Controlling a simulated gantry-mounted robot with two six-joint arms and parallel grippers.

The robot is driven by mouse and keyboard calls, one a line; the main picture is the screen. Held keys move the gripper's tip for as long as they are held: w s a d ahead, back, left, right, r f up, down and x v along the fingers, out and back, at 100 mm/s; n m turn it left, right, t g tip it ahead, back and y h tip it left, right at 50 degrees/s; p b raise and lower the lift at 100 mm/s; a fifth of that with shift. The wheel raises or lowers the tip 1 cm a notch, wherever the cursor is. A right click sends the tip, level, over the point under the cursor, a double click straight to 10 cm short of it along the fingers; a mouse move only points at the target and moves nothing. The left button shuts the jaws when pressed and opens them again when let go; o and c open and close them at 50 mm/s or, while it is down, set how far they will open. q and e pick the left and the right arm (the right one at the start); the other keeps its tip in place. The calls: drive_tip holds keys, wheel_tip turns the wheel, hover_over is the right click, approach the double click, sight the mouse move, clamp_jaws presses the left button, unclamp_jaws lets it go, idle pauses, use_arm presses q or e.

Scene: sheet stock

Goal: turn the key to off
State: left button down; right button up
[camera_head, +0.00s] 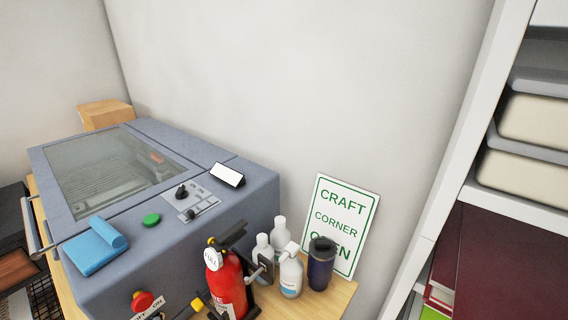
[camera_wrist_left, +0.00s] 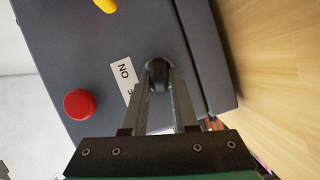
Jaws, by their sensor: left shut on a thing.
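The dark key (camera_wrist_left: 158,78) is on the grey front panel of the machine in the left wrist view. My left gripper (camera_wrist_left: 160,72) has its two fingers closed around the key, which is mostly hidden between them. A white label (camera_wrist_left: 123,78) with dark lettering lies beside the key, partly covered by a finger. In the head view the label (camera_head: 152,306) reads "ON" at the bottom edge, and its lower part is cut off. I cannot make out my left gripper clearly there. My right gripper is not in view.
A red button (camera_wrist_left: 78,104) and a yellow part (camera_wrist_left: 105,5) sit on the panel near the key. In the head view a red fire extinguisher (camera_head: 226,288) and several bottles (camera_head: 290,274) stand right of the machine (camera_head: 240,200). A blue cloth (camera_head: 95,252) lies on top.

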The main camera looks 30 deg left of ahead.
use_arm(q)
drive_tip(key=shift+f+n+y+b, duration=0.45)
drive_tip(key=shift+n+b, duration=0.65)
drive_tip(key=shift+b, duration=0.35)
drive_tip(key=c, duration=0.6)
unclamp_jaws()
drive_tip(key=shift+r, duration=0.3)
drive_tip(key=o, duration=0.6)
drive_tip(key=shift+c, duration=0.2)
drive_tip(key=shift+d, duration=0.1)
drive_tip(key=s+d+p, duration=0.1)
drive_tip(key=d+p, duration=0.1)
drive_tip(key=d, duration=0.4)
drive_tip(key=shift+d, duration=0.35)
drive_tip(key=shift+s, duration=0.1)
